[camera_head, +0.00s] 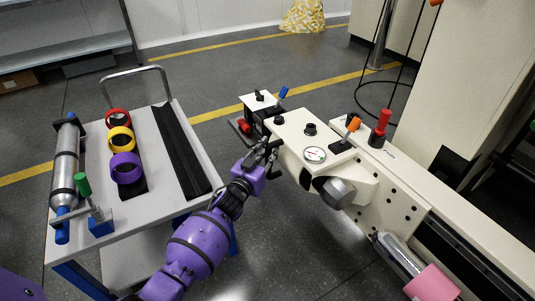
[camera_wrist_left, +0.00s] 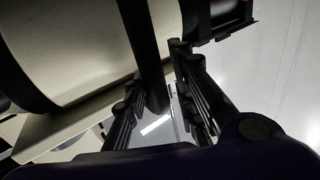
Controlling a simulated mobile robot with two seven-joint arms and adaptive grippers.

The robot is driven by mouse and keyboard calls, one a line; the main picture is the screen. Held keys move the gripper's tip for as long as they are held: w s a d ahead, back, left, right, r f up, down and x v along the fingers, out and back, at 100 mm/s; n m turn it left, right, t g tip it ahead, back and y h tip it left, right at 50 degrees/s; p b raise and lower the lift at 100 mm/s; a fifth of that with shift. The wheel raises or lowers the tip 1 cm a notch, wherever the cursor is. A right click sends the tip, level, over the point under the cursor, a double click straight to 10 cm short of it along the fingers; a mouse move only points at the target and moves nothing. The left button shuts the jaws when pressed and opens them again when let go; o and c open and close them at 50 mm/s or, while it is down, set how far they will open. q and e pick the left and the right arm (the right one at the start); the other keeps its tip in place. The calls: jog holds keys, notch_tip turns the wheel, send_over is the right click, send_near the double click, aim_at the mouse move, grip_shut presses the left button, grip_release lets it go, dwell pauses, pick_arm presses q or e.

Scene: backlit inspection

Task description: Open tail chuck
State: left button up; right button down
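The cream tailstock unit (camera_head: 305,128) stands in the middle of the head view, with a round dial, an orange lever (camera_head: 351,126) and a blue lever (camera_head: 281,94). A grey cylindrical chuck-like part (camera_head: 336,192) projects from its near side. My left gripper (camera_head: 268,152) is at the left side of the unit, close to dark parts there. In the left wrist view a black bar (camera_wrist_left: 145,45) runs between my left fingers (camera_wrist_left: 155,80), beside a large pale cylinder (camera_wrist_left: 80,45) with dark rings. I cannot tell whether the fingers press on the bar. My right gripper is not in view.
A white cart (camera_head: 160,190) on the left carries red, yellow and purple rings and a silver cylinder (camera_head: 66,165) with blue ends. The long machine bed (camera_head: 480,225) extends right, with a silver and pink cylinder (camera_head: 402,258) at its near side. A red-handled knob (camera_head: 380,128) stands upright.

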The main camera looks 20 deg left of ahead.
pick_arm(q)
notch_tip(320, 180, up, 10)
jog(key=shift+w+f, duration=0.2)
jog(key=shift+w, duration=0.25)
jog(key=shift+a, duration=0.1)
notch_tip(320, 180, down, 7)
jog(key=a+g, duration=0.1)
jog(key=s+p, duration=0.5)
jog(key=s, duration=0.5)
jog(key=shift+s+a+f+g+y, duration=0.15)
jog(key=shift+s+g+y, duration=0.15)
jog(key=shift+s, duration=0.05)
